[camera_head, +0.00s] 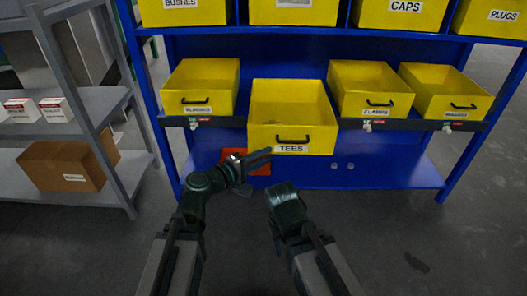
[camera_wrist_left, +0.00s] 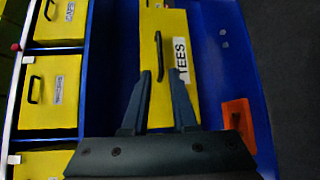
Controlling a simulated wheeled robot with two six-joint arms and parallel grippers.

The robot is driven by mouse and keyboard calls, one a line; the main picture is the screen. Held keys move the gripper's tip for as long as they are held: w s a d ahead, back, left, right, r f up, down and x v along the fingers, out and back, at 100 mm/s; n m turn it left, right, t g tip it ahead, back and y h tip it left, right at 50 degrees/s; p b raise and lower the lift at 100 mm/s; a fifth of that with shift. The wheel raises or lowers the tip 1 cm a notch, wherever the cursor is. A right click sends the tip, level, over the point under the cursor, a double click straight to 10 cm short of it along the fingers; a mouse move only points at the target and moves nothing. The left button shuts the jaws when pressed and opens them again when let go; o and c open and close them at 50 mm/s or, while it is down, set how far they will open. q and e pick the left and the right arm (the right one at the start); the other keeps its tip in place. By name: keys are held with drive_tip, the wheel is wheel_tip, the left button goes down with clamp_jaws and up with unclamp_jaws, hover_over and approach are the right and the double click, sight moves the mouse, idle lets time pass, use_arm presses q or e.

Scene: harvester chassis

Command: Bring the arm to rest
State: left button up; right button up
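My left arm comes in from the lower left in the head view and bends toward the blue rack. Its gripper (camera_head: 257,161) is just below and left of the yellow bin labelled TEES (camera_head: 291,139). In the left wrist view the two dark fingers (camera_wrist_left: 162,75) stand apart with nothing held between them, and the TEES bin (camera_wrist_left: 160,42) lies beyond them. I cannot tell how wide the gap to the bin is. My right arm (camera_head: 288,207) shows at lower centre, folded; its gripper fingers are not visible.
The blue rack (camera_head: 387,174) holds several yellow bins; the TEES bin sits farther forward than its neighbours. An orange-red item (camera_head: 235,155) is on the lower blue shelf, partly behind my left gripper. A grey shelf (camera_head: 105,98) with a brown box (camera_head: 62,168) stands left. Floor at right is clear.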

use_arm(q)
drive_tip(key=s+a+f+m+g+y, duration=0.2)
drive_tip(key=s+f+m+g, duration=0.15)
drive_tip(key=f, duration=0.25)
drive_tip(key=s+a+f+m+g+y, duration=0.1)
drive_tip(key=s+f+m+g+y, duration=0.2)
drive_tip(key=f, duration=0.4)
drive_tip(key=s+a+f+m+g+y, duration=0.2)
drive_tip(key=s+a+f+y, duration=0.15)
drive_tip(key=a, duration=0.25)
drive_tip(key=s+a+f+m+g+y, duration=0.2)
drive_tip(key=s+a+y, duration=0.15)
drive_tip(key=a, duration=0.35)
drive_tip(key=s+d+r+m+g+y+p, duration=0.15)
drive_tip(key=s+d+m, duration=0.3)
drive_tip(key=d, duration=0.65)
wheel_tip(320, 180, up, 35)
drive_tip(key=p, duration=3.5)
drive_tip(key=shift+a+f+n, duration=0.15)
drive_tip(key=shift+f+n, duration=0.05)
drive_tip(key=shift+n, duration=0.2)
drive_tip(key=shift+s+h, duration=0.1)
drive_tip(key=shift+h, duration=0.15)
